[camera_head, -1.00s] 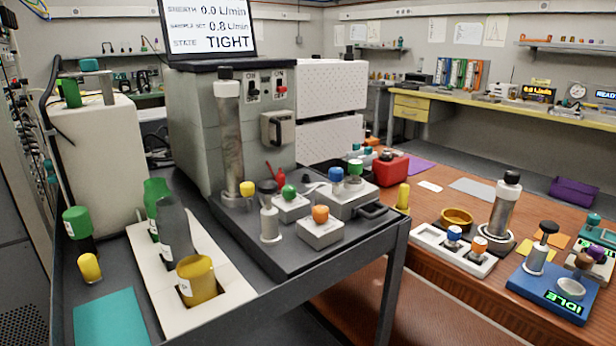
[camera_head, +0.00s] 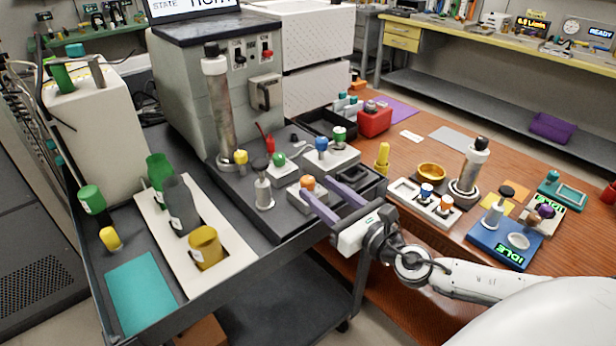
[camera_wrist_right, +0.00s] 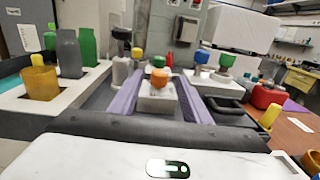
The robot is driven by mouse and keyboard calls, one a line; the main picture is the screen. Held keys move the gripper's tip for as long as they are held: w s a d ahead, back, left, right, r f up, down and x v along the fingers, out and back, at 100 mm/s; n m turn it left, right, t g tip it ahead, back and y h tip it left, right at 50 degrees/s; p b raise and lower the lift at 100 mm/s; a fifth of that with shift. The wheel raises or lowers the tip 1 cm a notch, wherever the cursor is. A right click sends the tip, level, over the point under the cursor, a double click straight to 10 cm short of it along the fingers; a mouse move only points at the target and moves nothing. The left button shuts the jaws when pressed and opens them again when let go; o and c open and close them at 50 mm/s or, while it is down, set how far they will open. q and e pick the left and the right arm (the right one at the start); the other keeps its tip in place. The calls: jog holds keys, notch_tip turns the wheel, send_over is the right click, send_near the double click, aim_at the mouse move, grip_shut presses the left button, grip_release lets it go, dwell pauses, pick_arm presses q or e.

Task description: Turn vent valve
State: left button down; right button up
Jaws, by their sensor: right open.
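No readable label marks the vent valve, so I cannot tell which fitting it is. A knob with an orange top (camera_head: 307,183) stands on a small white block on the cart. It also shows in the wrist view (camera_wrist_right: 159,76). Nearby are a green knob (camera_head: 279,159), a blue knob (camera_head: 321,143), another green knob (camera_head: 339,133) and a red lever (camera_head: 270,143). My right gripper (camera_head: 326,193) is open, its purple fingers pointing toward the orange knob's block. In the wrist view the orange knob appears between the fingers; contact cannot be told. My left gripper is not in view.
A grey machine (camera_head: 190,75) with a tall column (camera_head: 219,115) stands behind the knobs. A white rack (camera_head: 165,235) with bottles is at the left. The wooden bench (camera_head: 400,150) at the right holds several devices and a red container (camera_head: 375,121).

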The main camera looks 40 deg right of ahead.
aim_at(312, 184)
jog(key=shift+w+a+p, duration=0.1)
jog(key=shift+w+p, duration=0.2)
jog(key=shift+w, duration=2.35)
jog(key=c, duration=1)
